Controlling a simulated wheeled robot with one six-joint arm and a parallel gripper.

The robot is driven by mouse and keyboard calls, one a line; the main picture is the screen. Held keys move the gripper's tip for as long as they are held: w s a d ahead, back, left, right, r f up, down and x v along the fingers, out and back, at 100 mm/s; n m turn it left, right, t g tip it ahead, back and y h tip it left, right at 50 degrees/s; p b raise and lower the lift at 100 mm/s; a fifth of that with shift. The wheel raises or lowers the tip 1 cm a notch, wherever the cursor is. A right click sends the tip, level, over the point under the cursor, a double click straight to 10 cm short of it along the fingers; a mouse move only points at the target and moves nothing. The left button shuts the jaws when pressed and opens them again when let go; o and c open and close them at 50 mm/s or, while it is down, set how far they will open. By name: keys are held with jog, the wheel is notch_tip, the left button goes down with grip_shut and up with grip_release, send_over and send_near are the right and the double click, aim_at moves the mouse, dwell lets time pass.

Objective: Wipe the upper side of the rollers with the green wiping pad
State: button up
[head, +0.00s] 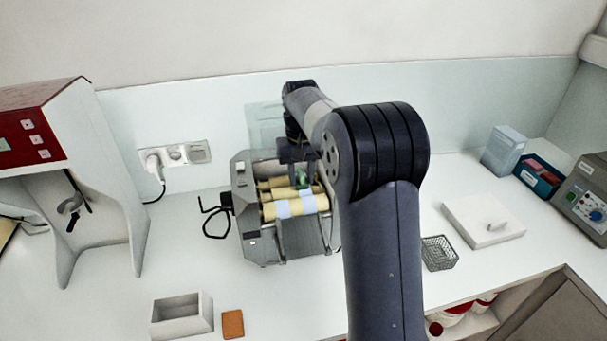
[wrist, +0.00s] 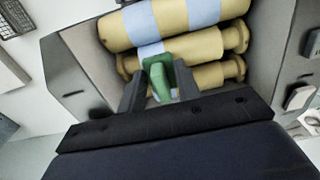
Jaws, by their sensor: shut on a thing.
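The mill (head: 244,210) stands on the bench left of my arm in the head view. Its cream rollers (head: 296,206) carry pale blue bands. The rollers also show in the wrist view (wrist: 200,45), lying one behind another between the grey side walls. My gripper (wrist: 155,95) is shut on the green wiping pad (wrist: 160,75). The pad is over the rollers, at a blue-banded part, and appears to touch them; the exact contact is hidden. In the head view the pad (head: 303,180) is a small green patch below my wrist, partly hidden by it.
A red-and-white machine (head: 60,150) stands at left. A grey open box (head: 181,314) and a brown block (head: 232,324) lie at the front. A wire basket (head: 439,252) and a white lidded slab (head: 483,220) are right of my arm. A wall socket (head: 175,154) is behind.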

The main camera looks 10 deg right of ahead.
aim_at(307, 202)
jog(key=shift+w+f, duration=0.1)
jog(key=shift+w, duration=1.7)
jog(key=shift+s+b, duration=0.6)
jog(key=shift+s, duration=0.65)
jog(key=shift+w+r, duration=0.2)
jog(key=shift+w, duration=0.2)
jog(key=shift+w+f+p, duration=0.15)
jog(key=shift+w+p, duration=0.5)
jog(key=shift+w, duration=0.2)
jog(key=shift+s+f+b, duration=0.15)
jog(key=shift+s+b, duration=1.3)
jog(key=shift+s, duration=1.7)
jog(key=shift+s+b, duration=0.6)
jog(key=shift+s, duration=1)
